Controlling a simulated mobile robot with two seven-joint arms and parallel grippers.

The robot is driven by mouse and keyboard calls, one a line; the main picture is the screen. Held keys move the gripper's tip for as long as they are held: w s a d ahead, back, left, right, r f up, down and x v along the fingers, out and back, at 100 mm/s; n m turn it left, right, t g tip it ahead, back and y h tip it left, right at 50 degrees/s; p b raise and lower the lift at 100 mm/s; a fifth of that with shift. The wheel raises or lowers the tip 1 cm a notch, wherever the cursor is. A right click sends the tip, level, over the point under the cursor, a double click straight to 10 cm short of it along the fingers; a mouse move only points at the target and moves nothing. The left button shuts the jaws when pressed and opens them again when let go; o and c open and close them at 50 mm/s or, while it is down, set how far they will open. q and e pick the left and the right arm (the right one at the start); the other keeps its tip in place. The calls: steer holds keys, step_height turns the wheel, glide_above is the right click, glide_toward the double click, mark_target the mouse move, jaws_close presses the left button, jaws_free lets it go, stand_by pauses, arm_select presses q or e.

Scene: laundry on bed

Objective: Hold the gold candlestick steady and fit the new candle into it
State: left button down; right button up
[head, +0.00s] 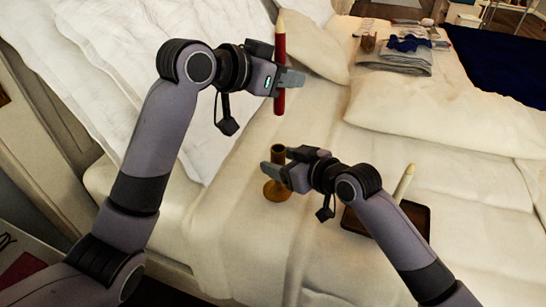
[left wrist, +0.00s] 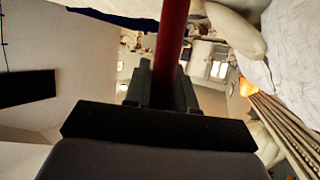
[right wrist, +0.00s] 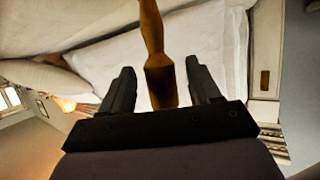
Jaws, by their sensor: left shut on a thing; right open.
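The gold candlestick (head: 276,190) stands upright on the bed, its round base on the cover and its cup uppermost. My right gripper (head: 279,165) is open, with its fingers on either side of the candlestick. In the right wrist view the candlestick (right wrist: 160,82) lies between the two spread fingers (right wrist: 161,85), with gaps beside it. My left gripper (head: 281,77) is shut on a red candle (head: 280,48) with a pale upper end. It holds the candle upright, above the candlestick and apart from it. The red candle also fills the middle of the left wrist view (left wrist: 172,45).
A dark brown tray (head: 417,216) lies to the right, partly behind my right arm, with a cream candle (head: 404,182) at it. Pillows (head: 440,110), folded laundry (head: 395,58) and a dark blue cloth (head: 495,62) lie farther back. The cover around the candlestick is clear.

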steer(key=shift+x, duration=1.65)
jaws_close()
